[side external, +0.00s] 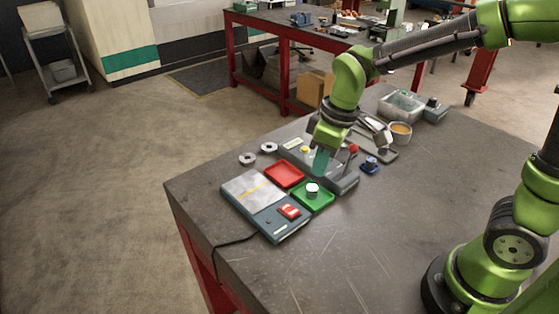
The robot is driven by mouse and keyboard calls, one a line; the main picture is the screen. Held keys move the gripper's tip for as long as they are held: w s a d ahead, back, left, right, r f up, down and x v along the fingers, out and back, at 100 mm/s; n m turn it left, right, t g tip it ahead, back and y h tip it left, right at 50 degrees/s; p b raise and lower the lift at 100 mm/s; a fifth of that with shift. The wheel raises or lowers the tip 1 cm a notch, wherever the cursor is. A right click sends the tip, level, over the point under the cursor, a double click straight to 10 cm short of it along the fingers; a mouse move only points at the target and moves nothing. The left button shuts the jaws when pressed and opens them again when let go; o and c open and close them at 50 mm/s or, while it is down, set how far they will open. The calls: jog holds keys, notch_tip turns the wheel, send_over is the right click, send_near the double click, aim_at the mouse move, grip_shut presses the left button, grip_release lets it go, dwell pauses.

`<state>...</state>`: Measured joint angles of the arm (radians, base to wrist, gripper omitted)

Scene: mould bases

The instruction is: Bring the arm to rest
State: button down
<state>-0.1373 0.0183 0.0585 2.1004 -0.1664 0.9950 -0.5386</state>
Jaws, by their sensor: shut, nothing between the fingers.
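My gripper (320,161) points down over the middle of the table, above a grey block-like fixture (343,182). Its fingers are shut and hold nothing. The gripper is small in this view and overlaps the fixture, so I cannot tell how high it hangs above it. My green and dark grey arm reaches in from the right, with its base at the table's right side.
Close by are a red tray (270,175), a green tray (326,204) holding a white cylinder (312,190), and a device with a red switch (289,211). The table front (320,265) is bare.

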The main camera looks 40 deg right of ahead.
jog(key=s+d+r+m+t, duration=0.5)
jog(key=s+r+m, duration=0.3)
jog(key=s, duration=0.2)
jog(key=shift+r+m+y, duration=0.15)
jog(key=shift+m+y, duration=0.25)
jog(key=shift+s, duration=0.1)
